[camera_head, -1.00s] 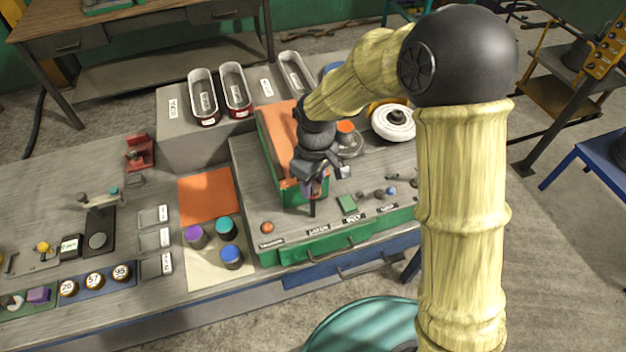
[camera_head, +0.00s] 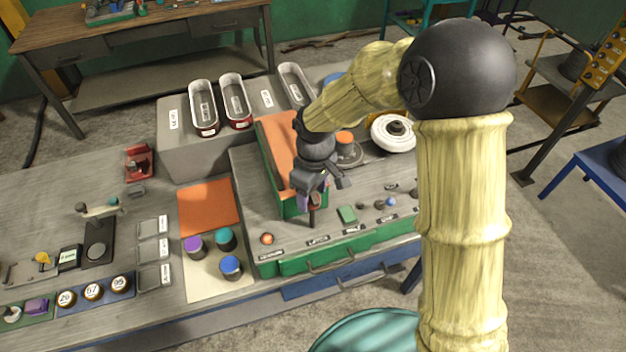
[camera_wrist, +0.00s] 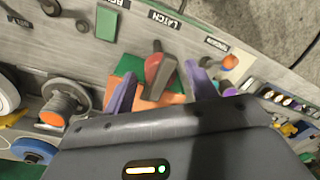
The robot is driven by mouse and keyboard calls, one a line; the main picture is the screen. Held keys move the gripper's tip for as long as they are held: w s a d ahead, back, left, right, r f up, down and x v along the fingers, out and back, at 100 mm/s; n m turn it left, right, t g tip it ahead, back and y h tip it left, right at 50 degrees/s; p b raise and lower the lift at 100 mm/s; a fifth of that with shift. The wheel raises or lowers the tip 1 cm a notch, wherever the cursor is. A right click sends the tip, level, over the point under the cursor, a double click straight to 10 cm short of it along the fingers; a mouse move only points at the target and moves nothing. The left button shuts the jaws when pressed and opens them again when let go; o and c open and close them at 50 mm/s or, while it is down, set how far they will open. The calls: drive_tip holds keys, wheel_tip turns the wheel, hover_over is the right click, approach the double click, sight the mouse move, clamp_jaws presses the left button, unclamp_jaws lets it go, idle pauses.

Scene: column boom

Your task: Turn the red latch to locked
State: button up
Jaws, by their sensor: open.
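The red latch (camera_wrist: 154,72) shows in the wrist view as a red handle with a dark end that points toward the LATCH label (camera_wrist: 166,18). My gripper (camera_wrist: 160,70) is open, with one purple finger on each side of the handle. I see gaps between the fingers and the handle, so it does not look gripped. In the head view my gripper (camera_head: 313,192) is over the front part of the panel, by the end of the green and orange box. The latch (camera_head: 312,217) is partly hidden there beneath my gripper.
A green block (camera_wrist: 106,24) and an orange knob (camera_wrist: 229,61) flank the latch on the panel. A round knob with an orange top (camera_head: 344,139) and a white wheel (camera_head: 393,131) stand behind. Coloured cylinders (camera_head: 224,238) stand to the left.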

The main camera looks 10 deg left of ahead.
wheel_tip(320, 180, up, 17)
drive_tip(key=b, duration=0.2)
drive_tip(key=shift+w+d+r, duration=0.15)
drive_tip(key=shift+w+d, duration=0.05)
drive_tip(key=shift+w, duration=0.2)
drive_tip(key=s+d+f+m+t, duration=0.1)
drive_tip(key=d+f+m, duration=0.3)
drive_tip(key=d, duration=0.4)
drive_tip(key=s+d+f+m+t, duration=0.1)
drive_tip(key=s+d+f+m, duration=0.3)
drive_tip(key=d, duration=0.5)
drive_tip(key=s+d+f+m+t, duration=0.1)
drive_tip(key=s+d+f+m, duration=0.2)
drive_tip(key=d+f+m, duration=0.2)
drive_tip(key=d+f, duration=0.1)
drive_tip(key=d, duration=0.2)
drive_tip(key=shift+d, duration=0.35)
